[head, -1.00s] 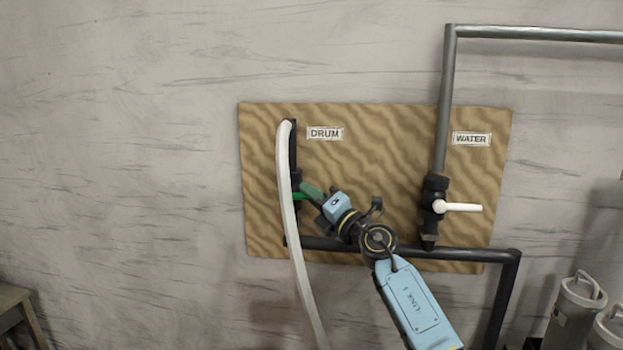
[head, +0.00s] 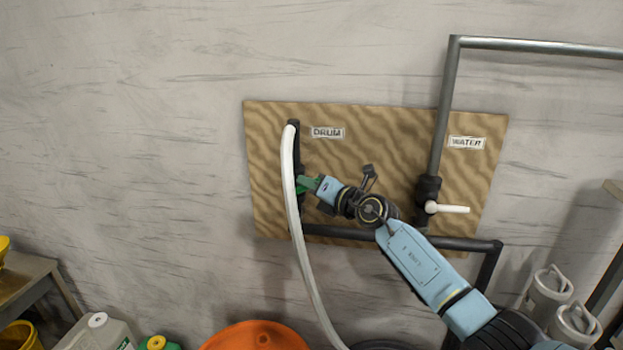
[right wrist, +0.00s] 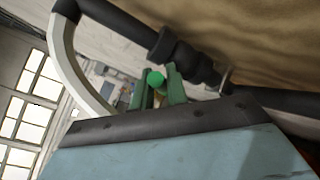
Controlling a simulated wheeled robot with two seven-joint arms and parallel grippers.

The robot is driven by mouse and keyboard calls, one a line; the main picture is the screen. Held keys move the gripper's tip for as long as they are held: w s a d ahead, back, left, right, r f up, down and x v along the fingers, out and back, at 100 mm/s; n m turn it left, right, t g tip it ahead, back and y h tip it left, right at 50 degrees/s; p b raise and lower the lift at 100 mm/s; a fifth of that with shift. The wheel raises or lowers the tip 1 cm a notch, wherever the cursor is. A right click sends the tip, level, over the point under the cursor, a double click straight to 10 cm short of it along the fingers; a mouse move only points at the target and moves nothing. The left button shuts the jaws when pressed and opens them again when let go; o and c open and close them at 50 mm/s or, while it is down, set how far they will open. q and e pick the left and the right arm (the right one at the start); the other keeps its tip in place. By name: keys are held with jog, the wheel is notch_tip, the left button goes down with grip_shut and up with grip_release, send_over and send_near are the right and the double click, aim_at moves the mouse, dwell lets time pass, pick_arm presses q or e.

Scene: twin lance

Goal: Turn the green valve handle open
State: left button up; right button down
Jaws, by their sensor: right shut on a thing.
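The green valve handle (right wrist: 155,78) shows in the right wrist view as a bright green rounded end between the two dark green fingers of my right gripper (right wrist: 158,84). In the head view my right gripper (head: 308,184) is at the dark valve on the left pipe, below the DRUM label (head: 327,133). It is shut on the handle, and the fingers hide most of it there. How far the handle is turned cannot be told. My left gripper is not in view.
A pale hose (head: 298,220) hangs close left of the gripper. A white-handled valve (head: 446,209) sits under the WATER label (head: 466,143). A dark pipe (head: 335,231) runs below. An orange tub (head: 255,338) and grey canisters (head: 547,295) stand lower down.

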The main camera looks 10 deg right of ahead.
jog(key=shift+a+r, duration=0.1)
dwell(0.4)
jog(key=c, duration=1.4)
grip_release()
jog(key=v, duration=0.9)
jog(key=b+v, duration=0.1)
jog(key=v, duration=0.3)
jog(key=shift+s+r, duration=0.15)
jog(key=shift+r, duration=0.15)
